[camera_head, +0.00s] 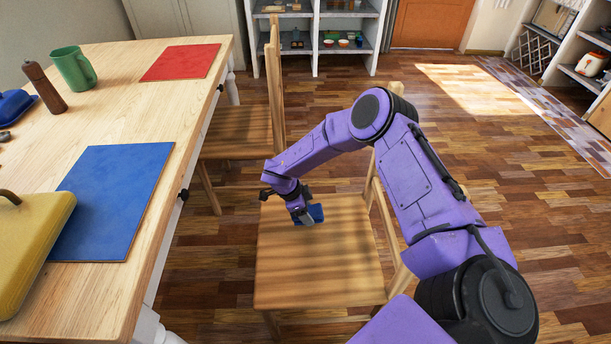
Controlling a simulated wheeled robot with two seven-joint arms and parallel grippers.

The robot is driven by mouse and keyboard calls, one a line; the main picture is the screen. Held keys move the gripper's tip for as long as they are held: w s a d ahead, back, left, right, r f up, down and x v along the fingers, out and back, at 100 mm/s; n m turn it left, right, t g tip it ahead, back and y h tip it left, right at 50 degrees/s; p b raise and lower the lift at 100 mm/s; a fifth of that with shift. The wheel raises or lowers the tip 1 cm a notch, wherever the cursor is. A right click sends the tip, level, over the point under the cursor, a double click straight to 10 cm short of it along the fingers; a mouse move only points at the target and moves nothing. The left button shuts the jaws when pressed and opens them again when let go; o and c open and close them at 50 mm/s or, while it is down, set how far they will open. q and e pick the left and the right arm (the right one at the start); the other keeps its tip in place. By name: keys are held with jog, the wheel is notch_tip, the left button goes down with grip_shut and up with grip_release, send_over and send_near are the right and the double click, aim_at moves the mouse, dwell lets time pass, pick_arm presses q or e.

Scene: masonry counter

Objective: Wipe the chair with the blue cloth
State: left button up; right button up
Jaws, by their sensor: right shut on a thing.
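The wooden chair (312,273) stands in the middle of the camera_head view, to the right of the table. Its seat is bare and striped with light and shadow, and my right arm hides part of its backrest. My right gripper (306,217) points down over the far part of the seat. It is shut on the blue cloth (316,213), a small blue piece at the fingertips. The cloth is at or very near the seat; I cannot tell if it touches. My left gripper is not in view.
The wooden table (190,110) on the left holds a blue mat (115,200), a red mat (182,62), a green mug (72,68), a brown mill (44,87) and a yellow lidded dish (30,245). A second chair (235,130) stands behind. Floor at right is clear.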

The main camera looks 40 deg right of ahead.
jog(key=shift+r+p, duration=1.05)
jog(key=shift+r, duration=0.6)
